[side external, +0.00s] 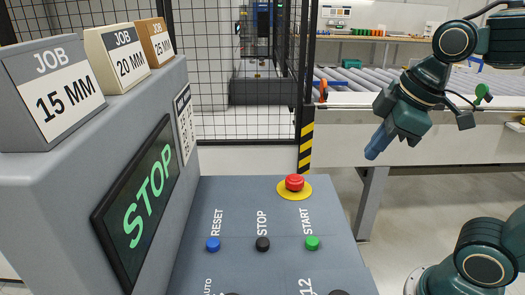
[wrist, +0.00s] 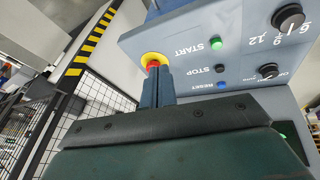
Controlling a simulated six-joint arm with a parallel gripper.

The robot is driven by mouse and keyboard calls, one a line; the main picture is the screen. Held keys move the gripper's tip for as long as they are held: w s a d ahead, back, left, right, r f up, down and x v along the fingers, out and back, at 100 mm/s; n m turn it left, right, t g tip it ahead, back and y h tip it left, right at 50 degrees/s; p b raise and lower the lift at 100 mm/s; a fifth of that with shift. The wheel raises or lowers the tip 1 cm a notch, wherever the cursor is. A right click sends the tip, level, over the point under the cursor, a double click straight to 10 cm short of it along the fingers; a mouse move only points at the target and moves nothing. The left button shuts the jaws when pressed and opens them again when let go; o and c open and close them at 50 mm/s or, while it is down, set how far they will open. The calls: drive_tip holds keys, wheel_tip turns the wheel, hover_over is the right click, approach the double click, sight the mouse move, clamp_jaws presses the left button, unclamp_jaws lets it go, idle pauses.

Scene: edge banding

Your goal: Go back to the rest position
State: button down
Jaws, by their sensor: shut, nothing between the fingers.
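My gripper (side external: 378,142) hangs in the air at the upper right of the side view, above and to the right of the console. Its blue fingers are together, with nothing between them. It touches nothing. In the wrist view the closed fingers (wrist: 157,80) point toward the console, and their tips overlap the red emergency button in the picture. The grey control panel (side external: 230,205) carries a blue RESET button (side external: 213,244), a black STOP button (side external: 262,244), a green START button (side external: 312,243) and a red emergency button (side external: 294,183) on a yellow disc. The screen (side external: 137,205) reads STOP in green.
Three job blocks, 15 MM (side external: 55,95), 20 MM (side external: 118,58) and 25 MM (side external: 157,42), stand on the console's top. A black mesh fence (side external: 210,80) with a yellow-black striped post (side external: 306,140) stands behind. A roller conveyor (side external: 345,85) lies behind my gripper.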

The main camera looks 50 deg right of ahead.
drive_tip(key=shift+s+d+f+m+t, duration=0.15)
drive_tip(key=shift+s+f+m, duration=0.45)
drive_tip(key=shift+m, duration=0.45)
drive_tip(key=shift+s+f+m+t, duration=0.2)
drive_tip(key=shift+s+f+m, duration=0.2)
drive_tip(key=shift+s+m, duration=0.5)
drive_tip(key=shift+s+d+f+m+t, duration=0.15)
drive_tip(key=shift+s+f+m, duration=0.35)
drive_tip(key=shift+m, duration=0.75)
drive_tip(key=c, duration=2.2)
unclamp_jaws()
drive_tip(key=shift+a, duration=0.1)
